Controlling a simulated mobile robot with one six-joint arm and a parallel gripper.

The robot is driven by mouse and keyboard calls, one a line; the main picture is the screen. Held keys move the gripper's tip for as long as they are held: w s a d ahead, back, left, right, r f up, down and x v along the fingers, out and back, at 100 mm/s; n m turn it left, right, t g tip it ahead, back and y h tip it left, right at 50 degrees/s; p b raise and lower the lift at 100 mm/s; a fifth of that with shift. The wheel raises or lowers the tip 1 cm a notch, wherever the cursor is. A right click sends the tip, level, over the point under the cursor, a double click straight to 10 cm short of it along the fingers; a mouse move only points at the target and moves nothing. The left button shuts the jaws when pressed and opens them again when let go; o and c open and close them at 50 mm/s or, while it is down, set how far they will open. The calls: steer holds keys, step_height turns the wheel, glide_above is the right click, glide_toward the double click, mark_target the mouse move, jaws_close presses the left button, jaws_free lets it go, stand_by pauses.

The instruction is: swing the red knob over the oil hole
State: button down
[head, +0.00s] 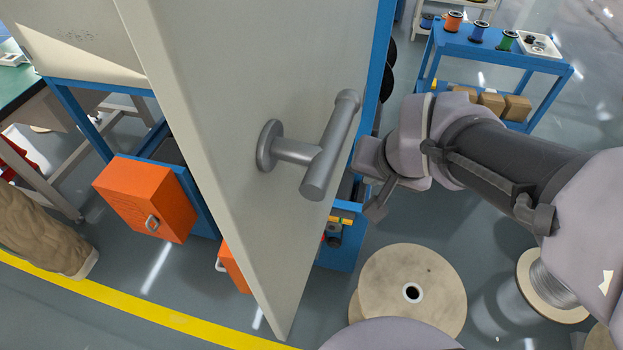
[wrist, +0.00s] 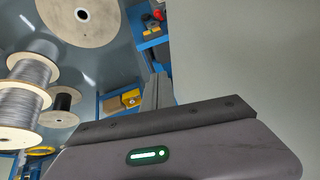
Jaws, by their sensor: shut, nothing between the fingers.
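I cannot make out the red knob or the oil hole clearly. A small yellow and dark fitting with a bit of red beside it (head: 335,228) sits on the blue frame past the door edge in the head view. A similar small fitting (wrist: 152,27) shows at the top of the wrist view. My gripper (head: 374,208) is just right of the pale door's edge, above and right of that fitting, apart from it. In the wrist view my fingers (wrist: 158,92) are together and empty, beside the pale panel.
The large pale door (head: 230,90) with a grey handle (head: 325,155) stands close left of my arm. Wooden spools (head: 430,280) stand on the floor below. Orange boxes (head: 147,198) are at left. A blue cart (head: 505,55) stands at the back right.

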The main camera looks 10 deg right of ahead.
steer(key=w+d+f+p, duration=0.2)
steer(key=w+d+f, duration=0.2)
steer(key=w+f, duration=0.4)
steer(key=w+d+f+p, duration=0.1)
steer(key=w+d+f, duration=0.3)
steer(key=w+f, duration=0.5)
steer(key=s+a+f+y, duration=0.1)
steer(key=s+f, duration=0.2)
steer(key=f, duration=0.5)
steer(key=s+a+f+y+p, duration=0.1)
steer(key=s+a+f, duration=0.1)
steer(key=f, duration=0.7)
steer(key=s+a+f+n+y+p, duration=0.1)
steer(key=s+a+f, duration=0.1)
steer(key=f, duration=0.7)
steer(key=shift+s+t, duration=0.4)
steer(key=shift+s, duration=0.45)
steer(key=w+a+f+b, duration=0.6)
steer(key=w+f, duration=0.1)
steer(key=f, duration=0.1)
